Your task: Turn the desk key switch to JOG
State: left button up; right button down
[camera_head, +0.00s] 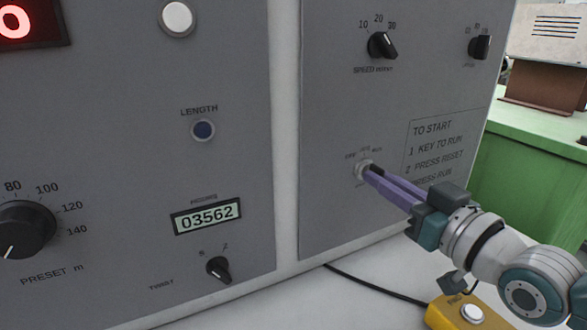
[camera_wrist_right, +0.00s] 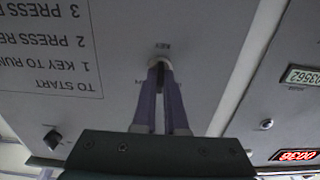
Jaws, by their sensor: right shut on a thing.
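The desk key switch (camera_head: 363,167) is a small round metal lock on the right grey panel, with small lettering around it that is too blurred to read fully. A dark key sits in it, partly hidden by the purple fingers. My right gripper (camera_head: 374,173) is at the switch, shut on the key. In the right wrist view my right gripper (camera_wrist_right: 160,72) has both purple fingertips together on the dark key, just below the word KEY. I cannot tell which position the key points to. My left gripper is not in view.
A SPEED knob (camera_head: 382,46) is above the switch, and a TO START notice (camera_head: 436,150) is to its right. A yellow box with a white button (camera_head: 455,313) stands on the desk below my right arm. The left panel holds a counter (camera_head: 207,216) and knobs.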

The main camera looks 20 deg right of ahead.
jog(key=c, duration=1)
grip_release()
jog(key=shift+o, duration=0.2)
jog(key=shift+s, duration=0.15)
jog(key=s, duration=0.9)
jog(key=shift+s+d+p, duration=0.3)
jog(key=shift+d+p, duration=0.1)
jog(key=shift+p, duration=0.05)
